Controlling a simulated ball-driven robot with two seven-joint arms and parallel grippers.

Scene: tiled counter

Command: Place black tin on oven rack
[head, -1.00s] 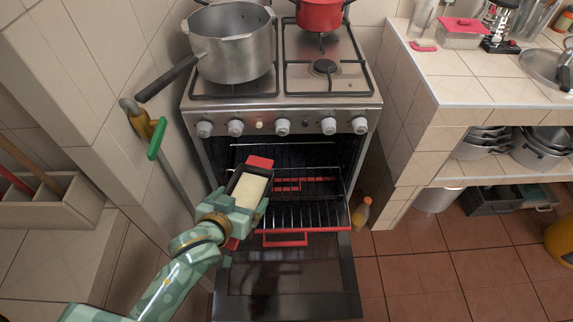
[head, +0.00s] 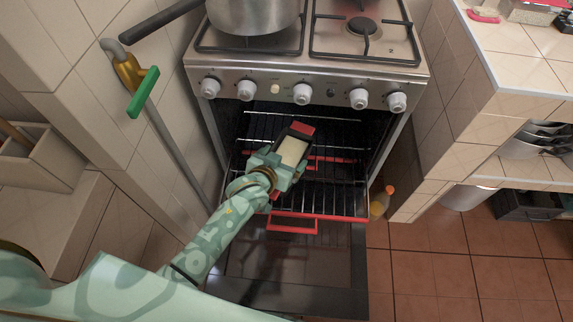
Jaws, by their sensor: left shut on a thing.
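The black tin (head: 293,149) has red end handles and pale contents. My left gripper (head: 277,165) is shut on its near end and holds it in front of the oven opening, above the rack. The oven rack (head: 325,199) is a dark wire grid with a red front edge and a red handle, pulled partly out over the lowered oven door (head: 290,262). I cannot tell whether the tin touches the rack. My left wrist hides part of the rack's left side. My right gripper does not show.
A silver pot (head: 252,16) stands on the stove top. A gas pipe with a green-handled valve (head: 143,92) runs along the left wall. Small bottles (head: 380,202) stand on the floor to the right of the oven, beside the tiled counter (head: 515,58).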

